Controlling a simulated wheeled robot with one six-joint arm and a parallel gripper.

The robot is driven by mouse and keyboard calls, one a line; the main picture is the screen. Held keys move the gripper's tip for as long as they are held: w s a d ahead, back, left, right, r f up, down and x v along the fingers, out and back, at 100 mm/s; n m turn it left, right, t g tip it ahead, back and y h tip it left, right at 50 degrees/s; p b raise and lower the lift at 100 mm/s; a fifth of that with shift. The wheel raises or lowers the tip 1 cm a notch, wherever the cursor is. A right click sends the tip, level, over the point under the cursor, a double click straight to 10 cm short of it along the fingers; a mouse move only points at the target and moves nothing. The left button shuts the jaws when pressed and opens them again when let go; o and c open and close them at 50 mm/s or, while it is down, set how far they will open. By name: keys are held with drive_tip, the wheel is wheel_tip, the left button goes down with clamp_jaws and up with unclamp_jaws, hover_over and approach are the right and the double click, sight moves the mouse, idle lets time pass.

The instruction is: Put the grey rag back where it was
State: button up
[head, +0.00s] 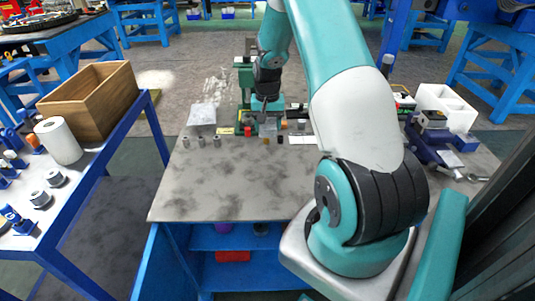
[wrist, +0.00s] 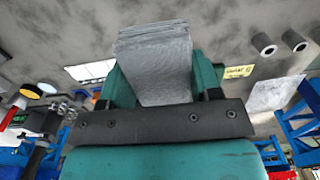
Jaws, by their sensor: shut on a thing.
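My gripper (wrist: 163,82) is shut on the grey rag (wrist: 155,45), a folded, layered cloth between the two teal fingers in the wrist view. The rag sticks out beyond the fingertips over a mottled grey surface. In the head view my arm reaches to the far part of the grey worktable (head: 235,185), and my gripper (head: 266,108) is low there among small parts. The rag cannot be made out in the head view. I cannot tell whether it touches the tabletop.
Grey cylinders (head: 201,142), a yellow label (head: 225,131) and a clear sheet (head: 202,114) lie left of my gripper. A white tray (head: 445,105) and a blue vise (head: 430,140) stand right. A wooden box (head: 92,100) stands on the left bench. The table's near left is clear.

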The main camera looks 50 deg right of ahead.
sight(268, 159)
wheel_tip(268, 159, down, 12)
drive_tip(key=shift+f+p, duration=0.15)
drive_tip(key=shift+p, duration=0.25)
drive_tip(key=shift+f, duration=0.15)
drive_tip(key=o, duration=0.9)
